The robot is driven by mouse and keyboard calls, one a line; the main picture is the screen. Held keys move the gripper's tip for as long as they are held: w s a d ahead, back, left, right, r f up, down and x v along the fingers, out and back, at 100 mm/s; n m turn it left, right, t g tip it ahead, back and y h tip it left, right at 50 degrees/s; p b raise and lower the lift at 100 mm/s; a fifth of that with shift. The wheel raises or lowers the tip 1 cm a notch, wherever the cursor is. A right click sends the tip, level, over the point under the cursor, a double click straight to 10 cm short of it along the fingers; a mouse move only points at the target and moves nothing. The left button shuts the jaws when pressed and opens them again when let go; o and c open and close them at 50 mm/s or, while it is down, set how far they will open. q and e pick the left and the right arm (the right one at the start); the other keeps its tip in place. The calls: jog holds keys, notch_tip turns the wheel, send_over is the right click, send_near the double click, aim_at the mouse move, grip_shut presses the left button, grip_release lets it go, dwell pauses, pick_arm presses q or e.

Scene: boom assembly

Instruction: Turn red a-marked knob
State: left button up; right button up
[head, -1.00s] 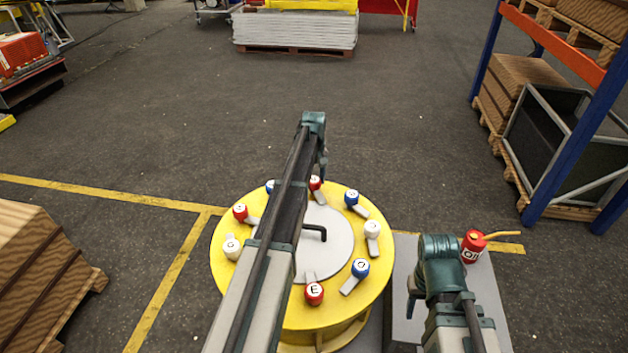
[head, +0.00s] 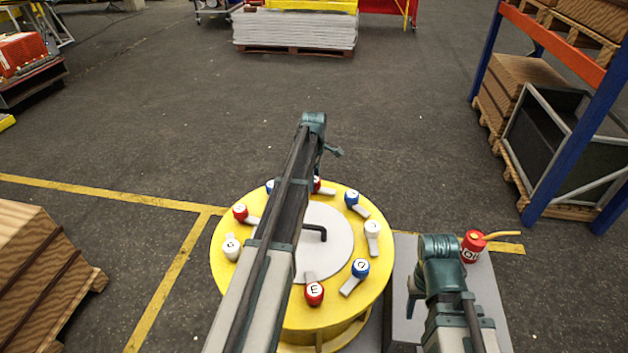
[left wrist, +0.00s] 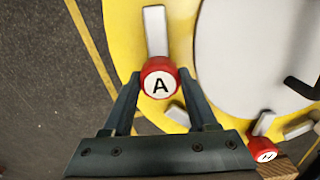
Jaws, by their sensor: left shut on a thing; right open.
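The red A-marked knob (left wrist: 160,84) sits between the fingertips of my left gripper (left wrist: 160,76), which is shut on it. Its pale lever (left wrist: 155,30) points to the top of the left wrist view, along the yellow rim. In the head view the knob (head: 317,184) is at the far side of the yellow round table (head: 222,275), partly hidden by my left arm. My right gripper (head: 411,303) is open and empty over the grey stand at the right.
Several other red, blue and white lever knobs ring the table, such as the red E knob (head: 314,293). A black bent handle (head: 318,232) rises from the grey centre plate (head: 340,250). A red oil can (head: 472,247) stands on the grey stand (head: 490,290).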

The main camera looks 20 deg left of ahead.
pick_arm(q)
jog(key=shift+n, duration=0.8)
jog(key=o, duration=1.4)
jog(key=shift+c, duration=0.2)
notch_tip(320, 180, up, 14)
jog(key=p, duration=1.3)
jog(key=shift+p, duration=0.4)
jog(key=shift+f, duration=0.15)
